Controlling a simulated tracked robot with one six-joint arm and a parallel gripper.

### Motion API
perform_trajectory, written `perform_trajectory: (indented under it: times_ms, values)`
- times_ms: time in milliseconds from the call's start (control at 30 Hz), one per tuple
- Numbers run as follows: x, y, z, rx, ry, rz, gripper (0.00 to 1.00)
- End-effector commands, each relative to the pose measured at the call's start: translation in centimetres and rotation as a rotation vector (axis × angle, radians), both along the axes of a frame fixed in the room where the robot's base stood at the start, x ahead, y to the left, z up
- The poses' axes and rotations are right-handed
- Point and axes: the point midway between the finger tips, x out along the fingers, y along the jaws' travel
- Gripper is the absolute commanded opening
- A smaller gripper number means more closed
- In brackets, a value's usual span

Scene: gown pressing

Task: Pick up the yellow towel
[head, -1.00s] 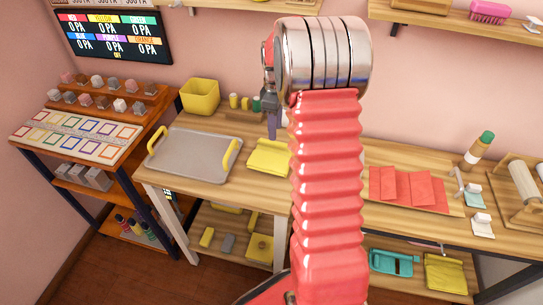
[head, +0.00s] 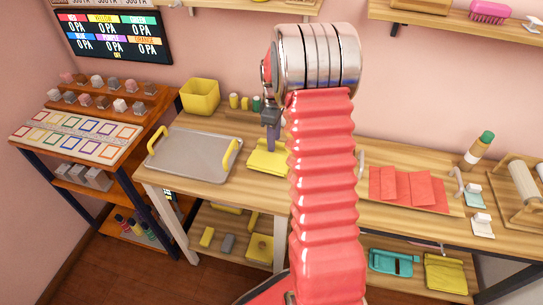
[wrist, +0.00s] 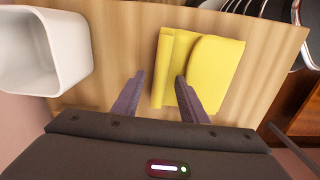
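The yellow towel (head: 265,160) lies folded on the wooden table, just right of the grey tray; my arm hides its right side in the head view. In the wrist view the towel (wrist: 198,65) lies ahead of my gripper, with its folded flap on the right. My gripper (wrist: 158,95) is open, its two purple-grey fingers apart with nothing between them. The right finger overlaps the towel's near edge in the picture, and the left finger is left of it over bare wood. In the head view my gripper (head: 273,138) hangs above the towel's back edge. I cannot tell whether they touch.
A grey tray (head: 188,153) with yellow handles lies left of the towel. A yellow bin (head: 199,96) and small bottles (head: 245,103) stand behind. In the wrist view a white container (wrist: 45,55) is at the left. Red folded cloths (head: 408,190) lie farther right.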

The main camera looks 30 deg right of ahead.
Motion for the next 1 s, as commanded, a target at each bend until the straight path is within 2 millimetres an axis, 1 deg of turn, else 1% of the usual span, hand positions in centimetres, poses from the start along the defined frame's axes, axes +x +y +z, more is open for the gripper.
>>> perform_trajectory:
  times_ms: [300, 833, 867, 1000]
  values:
    - [0.0, 0.0, 0.02, 0.0, 0.0, 0.0, 0.39]
    - [0.0, 0.03, 0.02, 0.0, 0.0, 0.0, 0.02]
    - [0.0, 0.03, 0.02, 0.0, 0.0, 0.0, 0.0]
    - [0.02, 0.03, 0.04, 0.0, 0.0, 0.001, 0.0]
